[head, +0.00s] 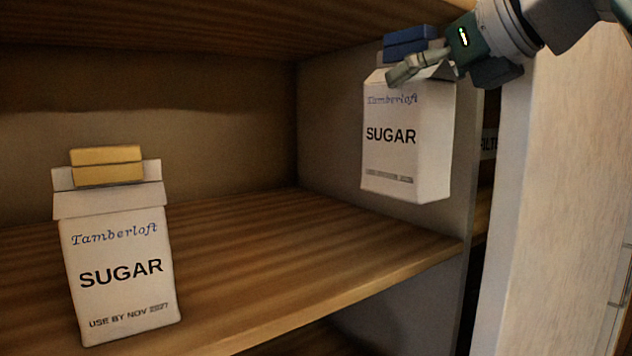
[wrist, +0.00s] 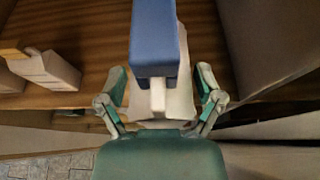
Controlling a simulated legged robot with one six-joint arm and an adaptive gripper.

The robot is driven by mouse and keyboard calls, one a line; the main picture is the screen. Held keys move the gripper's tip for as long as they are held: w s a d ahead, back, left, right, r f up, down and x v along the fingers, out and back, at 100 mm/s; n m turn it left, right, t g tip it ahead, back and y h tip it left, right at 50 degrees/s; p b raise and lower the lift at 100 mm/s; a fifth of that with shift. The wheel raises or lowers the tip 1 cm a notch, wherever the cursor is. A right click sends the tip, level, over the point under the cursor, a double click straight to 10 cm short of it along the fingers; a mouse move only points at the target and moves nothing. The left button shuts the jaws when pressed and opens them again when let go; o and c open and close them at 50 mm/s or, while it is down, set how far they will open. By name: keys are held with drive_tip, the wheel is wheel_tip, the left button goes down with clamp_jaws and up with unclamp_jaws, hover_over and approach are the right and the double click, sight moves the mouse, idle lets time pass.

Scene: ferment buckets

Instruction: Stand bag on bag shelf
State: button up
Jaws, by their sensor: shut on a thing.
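My gripper (head: 408,72) is shut on the top of a white sugar bag (head: 408,140) with a blue clip (head: 410,42). The bag hangs upright, label facing the head camera, with its base appearing above the shelf board (head: 300,262) near its right end. In the wrist view, the blue clip (wrist: 153,40) covers much of the bag, and green fingers (wrist: 160,82) flank it. A second sugar bag (head: 120,265) with a yellow clip (head: 106,165) stands on the shelf at the left. It also shows in the wrist view (wrist: 50,70).
The shelf board is clear between the two bags. An upper shelf (head: 200,22) runs overhead and a grey side wall (head: 330,140) closes the right end.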

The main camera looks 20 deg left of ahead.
drive_tip(key=w+a+f, duration=0.5)
drive_tip(key=a+f, duration=0.6)
drive_tip(key=shift+a+f, duration=0.15)
drive_tip(key=shift+f, duration=0.2)
drive_tip(key=shift+d+f, duration=0.1)
drive_tip(key=shift+d, duration=0.1)
drive_tip(key=o, duration=1.1)
drive_tip(key=shift+c, duration=0.2)
drive_tip(key=shift+a, duration=0.15)
